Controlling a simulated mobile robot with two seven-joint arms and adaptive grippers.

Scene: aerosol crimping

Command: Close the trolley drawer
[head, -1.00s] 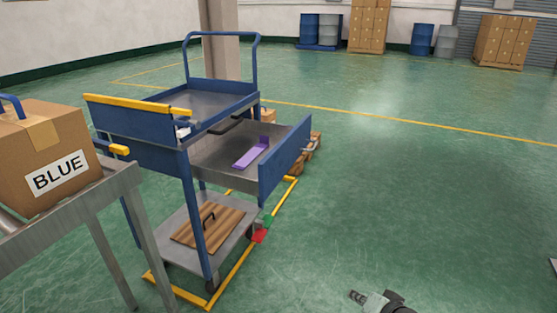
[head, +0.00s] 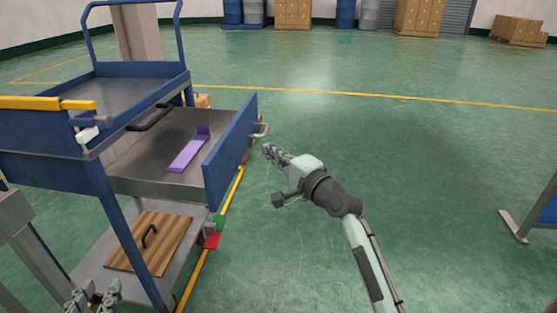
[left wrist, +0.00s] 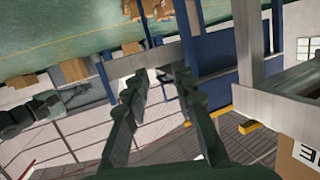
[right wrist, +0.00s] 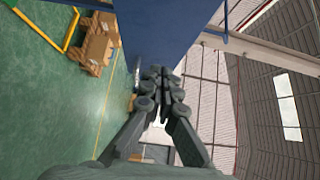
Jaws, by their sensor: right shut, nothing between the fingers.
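The trolley (head: 100,190) is blue and grey and stands at the left of the head view. Its drawer (head: 150,160) is pulled out to the right, with a blue front panel (head: 232,150) and a small metal handle (head: 262,131) on the outer face. A purple L-shaped piece (head: 187,153) lies in the drawer. My right gripper (head: 267,150) is shut and empty, just outside the panel near the handle; contact cannot be told. The blue panel (right wrist: 160,28) fills the top of the right wrist view beyond the fingertips. My left gripper (head: 95,290) is low by the trolley's near side, open and empty.
A wooden board with a black handle (head: 150,242) lies on the trolley's lower shelf. Yellow floor rails (head: 200,270) run beside the trolley. Drums and boxes stand far back. The floor right of the trolley is open, with a blue-and-grey stand at the right edge.

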